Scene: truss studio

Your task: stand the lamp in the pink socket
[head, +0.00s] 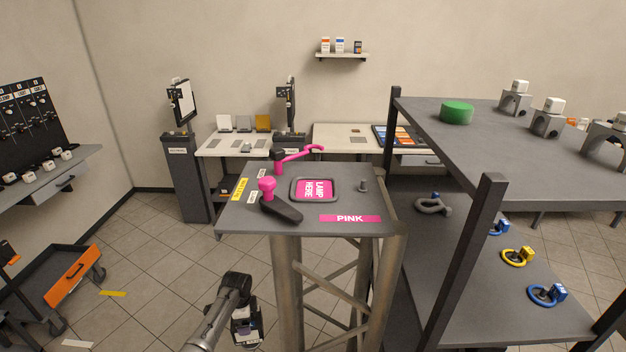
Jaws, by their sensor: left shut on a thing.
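The pink socket (315,190) is a square dark-rimmed recess with a pink "LAMP HERE" floor, on a grey tabletop (240,219) carried by a truss stand. A pink "PINK" label (350,218) lies at its front edge. No lamp stands in the socket. My left gripper (247,335) points down in front of the stand, to its lower left, well below and apart from the tabletop. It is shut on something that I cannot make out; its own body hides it. I cannot identify a lamp anywhere in view. My right gripper is not in view.
A pink-knobbed clamp with a dark arm (281,209) stands left of the socket, a pink lever (300,154) behind, a small grey peg (364,186) right. A tall dark rack (480,230) stands close on the right. An orange-fronted cart (72,275) is at left.

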